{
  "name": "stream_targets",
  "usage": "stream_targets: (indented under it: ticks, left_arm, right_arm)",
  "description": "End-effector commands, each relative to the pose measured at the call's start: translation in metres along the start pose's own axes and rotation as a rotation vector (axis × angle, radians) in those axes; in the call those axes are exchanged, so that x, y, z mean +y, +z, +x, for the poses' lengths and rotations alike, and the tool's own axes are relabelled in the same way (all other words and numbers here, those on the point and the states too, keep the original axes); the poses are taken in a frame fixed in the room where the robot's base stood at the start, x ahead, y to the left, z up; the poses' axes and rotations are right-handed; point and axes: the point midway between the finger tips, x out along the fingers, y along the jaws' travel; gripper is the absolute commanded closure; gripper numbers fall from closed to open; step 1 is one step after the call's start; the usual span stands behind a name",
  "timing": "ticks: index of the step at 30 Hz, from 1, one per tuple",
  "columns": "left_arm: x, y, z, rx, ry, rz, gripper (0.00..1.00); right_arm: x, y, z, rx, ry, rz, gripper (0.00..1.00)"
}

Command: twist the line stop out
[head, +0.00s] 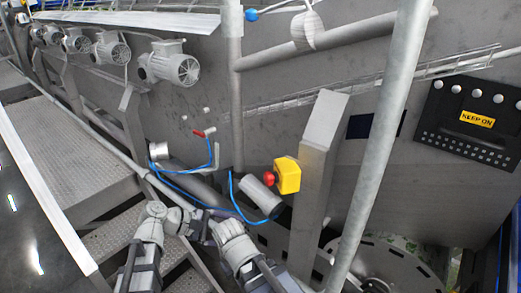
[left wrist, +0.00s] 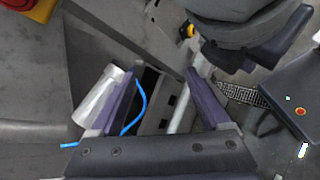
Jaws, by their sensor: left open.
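The line stop is a red mushroom button (head: 269,178) on the left face of a yellow box (head: 288,176), fixed beside a grey post in the head view. In the left wrist view the yellow box (left wrist: 42,10) and part of the red button (left wrist: 12,3) are cut off at the top left corner. My left gripper (left wrist: 160,75) is open, its two purple fingers apart with nothing held between them. It is clear of the button. In the head view grey arm links show at bottom centre, below the stop; no fingertips can be made out there. My right gripper cannot be made out.
A grey cylinder (head: 260,197) with a blue hose (head: 215,208) hangs just below the stop; the cylinder (left wrist: 98,97) is close to the left finger. A grey post (head: 312,165) and a slanted pipe (head: 380,140) stand to the right. Metal steps (head: 75,150) lie left.

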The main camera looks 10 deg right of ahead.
Motion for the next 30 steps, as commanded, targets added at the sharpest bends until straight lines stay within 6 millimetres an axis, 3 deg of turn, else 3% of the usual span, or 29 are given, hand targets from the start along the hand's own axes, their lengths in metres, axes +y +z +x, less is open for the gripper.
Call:
stream_targets:
  ticks: [1,3,9,19,30]
  left_arm:
    - [0.030,0.018,-0.013,-0.073,0.067,-0.093,0.20]
    - [0.056,0.036,-0.022,-0.177,0.139,-0.210,0.20]
    - [0.100,0.069,-0.047,-0.395,0.239,-0.425,0.20]
    - [0.112,0.079,-0.052,-0.463,0.258,-0.485,0.20]
    - [0.130,0.098,-0.006,-0.462,0.255,-0.483,0.20]
  right_arm:
    - [0.002,0.001,-0.016,0.000,0.000,0.001,1.00]
    - [0.002,0.001,-0.020,0.000,0.000,0.001,1.00]
    - [0.003,0.002,-0.029,0.000,0.000,0.001,1.00]
    - [0.003,0.002,-0.030,0.000,0.000,0.001,1.00]
    - [0.003,0.002,-0.030,0.000,0.000,0.001,1.00]
